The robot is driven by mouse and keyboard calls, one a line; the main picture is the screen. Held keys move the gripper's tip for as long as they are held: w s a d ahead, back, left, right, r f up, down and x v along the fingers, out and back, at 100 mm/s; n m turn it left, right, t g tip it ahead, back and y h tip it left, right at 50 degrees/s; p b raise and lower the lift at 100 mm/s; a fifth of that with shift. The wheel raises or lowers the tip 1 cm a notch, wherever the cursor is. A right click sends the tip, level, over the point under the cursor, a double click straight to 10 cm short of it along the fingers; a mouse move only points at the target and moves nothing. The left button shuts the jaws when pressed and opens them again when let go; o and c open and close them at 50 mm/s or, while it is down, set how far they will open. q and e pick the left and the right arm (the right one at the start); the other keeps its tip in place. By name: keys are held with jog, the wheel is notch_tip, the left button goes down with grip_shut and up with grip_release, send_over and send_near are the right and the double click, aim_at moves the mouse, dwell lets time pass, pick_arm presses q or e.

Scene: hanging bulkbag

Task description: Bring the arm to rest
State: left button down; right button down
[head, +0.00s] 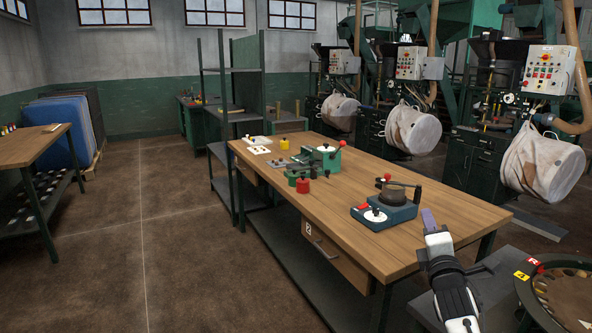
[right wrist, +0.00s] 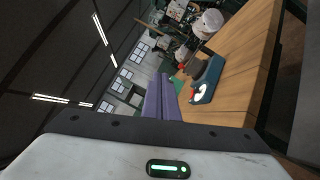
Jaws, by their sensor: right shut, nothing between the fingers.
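My right gripper (head: 428,219) is in the head view at the lower right, raised near the front right corner of the wooden workbench (head: 400,243). Its purple fingers are closed together and hold nothing. The closed fingers also show in the right wrist view (right wrist: 160,97), pointing over the bench toward the far wall. My right arm comes up from the bottom edge of the head view. My left gripper is not in view.
A dark teal device with a white dial (head: 388,216) stands on the bench close to the gripper. A round tray (head: 556,296) is at the lower right. Several hanging bags (head: 545,165) line the right.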

jog(key=d+r+n+t+y, duration=0.1)
jog(key=d+r+n+y, duration=0.1)
jog(key=d+r+n, duration=0.35)
jog(key=s+a+f+m+g, duration=0.2)
jog(key=s+f+m, duration=0.1)
jog(key=f+m, duration=0.5)
jog(key=s+a+f+m+g+y, duration=0.15)
jog(key=s+f+m, duration=0.25)
jog(key=f+m, duration=0.4)
jog(key=s+a+f+m+g, duration=0.3)
jog(key=f+m, duration=0.4)
jog(key=f, duration=0.2)
jog(key=s+a+f+g, duration=0.1)
jog(key=s+a+f, duration=0.3)
jog(key=s, duration=0.7)
jog(key=s+a+f+g+y, duration=0.1)
jog(key=s+a+f+g, duration=0.1)
jog(key=s+a+f, duration=0.3)
jog(key=s+a+f+g+y, duration=0.1)
jog(key=s+a+f, duration=0.3)
jog(key=s+f, duration=0.5)
jog(key=s+g, duration=0.1)
jog(key=s, duration=0.9)
jog(key=shift+s+a+f, duration=0.15)
jog(key=shift+s+f, duration=0.05)
jog(key=shift+f, duration=0.1)
